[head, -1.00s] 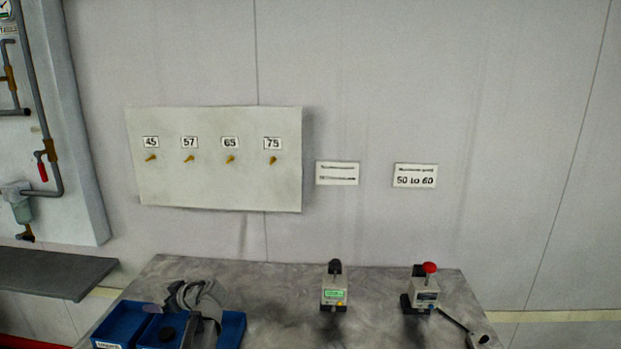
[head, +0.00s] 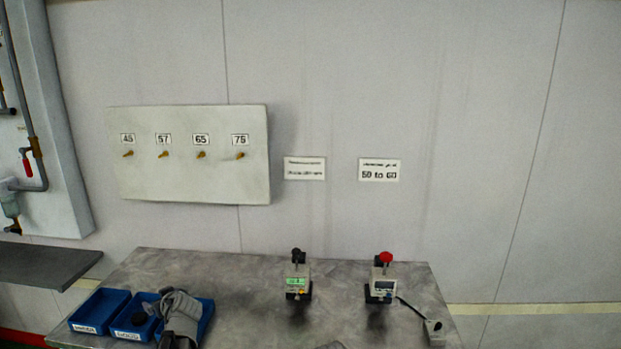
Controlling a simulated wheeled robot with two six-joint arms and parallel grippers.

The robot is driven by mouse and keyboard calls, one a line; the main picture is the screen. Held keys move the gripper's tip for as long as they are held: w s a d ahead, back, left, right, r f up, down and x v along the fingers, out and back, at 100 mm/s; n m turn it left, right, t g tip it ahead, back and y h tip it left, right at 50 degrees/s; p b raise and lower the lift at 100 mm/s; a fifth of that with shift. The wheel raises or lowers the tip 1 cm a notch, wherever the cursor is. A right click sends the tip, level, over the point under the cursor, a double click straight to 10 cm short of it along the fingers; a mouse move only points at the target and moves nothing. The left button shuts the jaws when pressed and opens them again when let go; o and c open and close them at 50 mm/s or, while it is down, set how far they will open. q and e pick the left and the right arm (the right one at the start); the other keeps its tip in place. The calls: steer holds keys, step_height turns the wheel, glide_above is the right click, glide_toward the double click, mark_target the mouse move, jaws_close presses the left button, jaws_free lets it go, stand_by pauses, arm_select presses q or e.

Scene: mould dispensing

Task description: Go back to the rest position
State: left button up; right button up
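My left gripper (head: 178,306), grey, shows at the lower left of the head view, in front of the blue trays. It covers part of the right tray (head: 207,322). Its fingers are too blurred to tell whether they are open or shut, and I see nothing clearly held. I cannot make out my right gripper. A small grey shape (head: 331,345) is cut off by the bottom edge, and I cannot tell what it is.
Behind is a wall with a numbered panel (head: 190,185). A dark shelf (head: 45,265) is at left.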

arm_select(q)
steer(key=shift+s+d+f+m+t+h+b, duration=0.1)
steer(key=shift+f+m+t+h+b, duration=0.2)
steer(key=shift+m+t+h, duration=0.3)
steer(key=shift+d+f+m+t+h+b, duration=0.15)
steer(key=shift+m+t+h+b, duration=0.2)
steer(key=shift+m+h, duration=0.4)
steer(key=shift+a, duration=0.1)
